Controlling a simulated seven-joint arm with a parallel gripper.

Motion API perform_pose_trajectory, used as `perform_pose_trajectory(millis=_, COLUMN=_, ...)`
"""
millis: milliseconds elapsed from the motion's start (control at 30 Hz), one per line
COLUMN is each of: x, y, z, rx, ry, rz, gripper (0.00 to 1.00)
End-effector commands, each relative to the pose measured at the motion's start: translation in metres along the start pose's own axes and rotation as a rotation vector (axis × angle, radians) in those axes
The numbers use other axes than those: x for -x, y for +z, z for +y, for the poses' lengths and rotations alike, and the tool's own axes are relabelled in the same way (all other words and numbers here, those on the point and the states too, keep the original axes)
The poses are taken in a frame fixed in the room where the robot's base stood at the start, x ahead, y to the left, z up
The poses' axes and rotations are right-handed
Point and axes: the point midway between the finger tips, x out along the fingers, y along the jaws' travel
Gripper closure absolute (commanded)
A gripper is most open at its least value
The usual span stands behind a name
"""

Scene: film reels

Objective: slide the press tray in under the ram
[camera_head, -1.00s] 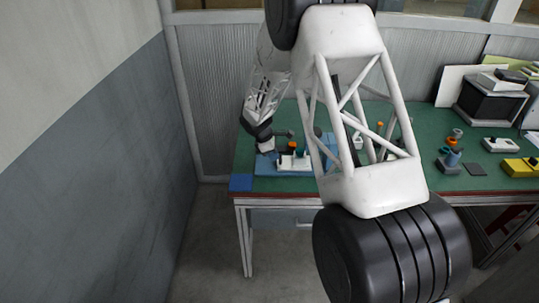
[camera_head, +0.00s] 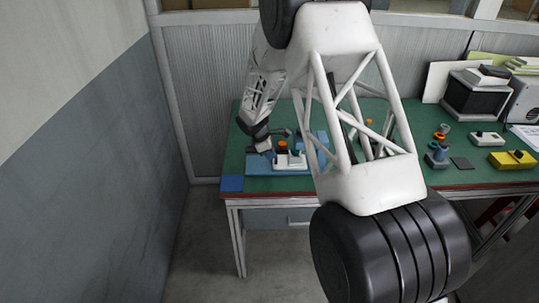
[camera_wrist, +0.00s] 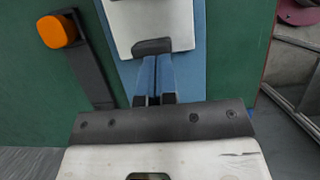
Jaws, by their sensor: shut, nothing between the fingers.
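In the wrist view a pale plate with a dark handle block (camera_wrist: 151,46) on its near edge, which looks like the press tray (camera_wrist: 145,18), lies on a long blue base (camera_wrist: 202,50). My gripper (camera_wrist: 155,60) is shut and empty, its fingertips right at the handle's near side; whether they touch it is hard to tell. In the head view my gripper (camera_head: 265,149) is low over the left end of the blue base (camera_head: 262,168), beside white parts (camera_head: 283,162). The ram cannot be made out clearly; my arm hides part of the press.
A dark lever (camera_wrist: 88,65) with an orange knob (camera_wrist: 57,31) lies left of the base in the wrist view. A yellow block (camera_head: 512,160) and a white switch box (camera_head: 486,140) stand on the right of the green table (camera_head: 465,180). A blue pad (camera_head: 232,184) marks its front left corner.

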Motion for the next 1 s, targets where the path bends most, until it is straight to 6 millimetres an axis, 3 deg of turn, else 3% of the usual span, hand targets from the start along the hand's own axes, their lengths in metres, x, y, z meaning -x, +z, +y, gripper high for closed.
perform_pose_trajectory(millis=267, x=0.003, y=-0.011, z=-0.001, rx=0.002, ry=-0.001, rz=0.0, gripper=1.0)
perform_pose_trajectory(millis=500, x=0.014, y=-0.039, z=-0.001, rx=0.003, ry=-0.001, rz=0.0, gripper=1.0)
perform_pose_trajectory(millis=1000, x=0.096, y=-0.037, z=0.0, rx=0.001, ry=0.001, rz=0.0, gripper=1.0)
